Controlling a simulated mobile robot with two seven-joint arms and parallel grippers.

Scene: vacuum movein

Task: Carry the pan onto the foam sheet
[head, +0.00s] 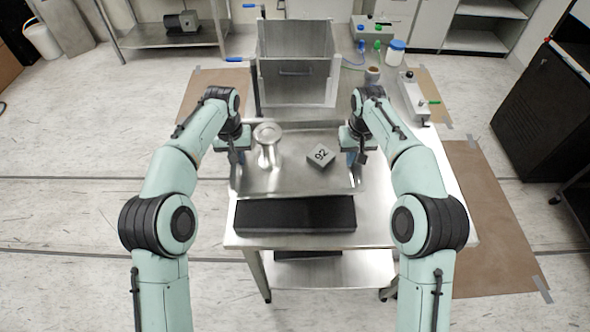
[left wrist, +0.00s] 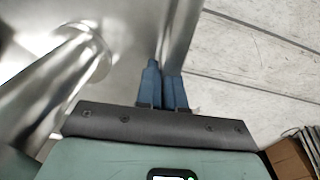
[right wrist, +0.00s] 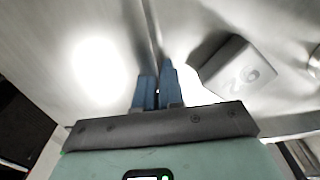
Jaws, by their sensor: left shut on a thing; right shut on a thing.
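The pan (head: 291,184) is a shallow metal tray in the middle of the table, behind the foam sheet. It holds a metal flanged part (head: 267,134) at its left and a grey block marked 92 (head: 320,156) at its right. The foam sheet (head: 295,215) is a black slab along the table's front edge, with nothing on it. My left gripper (head: 240,157) is shut on the pan's left wall, which shows between its blue fingers (left wrist: 163,80). My right gripper (head: 355,158) is shut on the right wall, also between blue fingers (right wrist: 156,84). I cannot tell whether the pan is lifted.
A large open metal chamber (head: 295,60) stands behind the pan. The bare table (head: 445,205) is free at the right.

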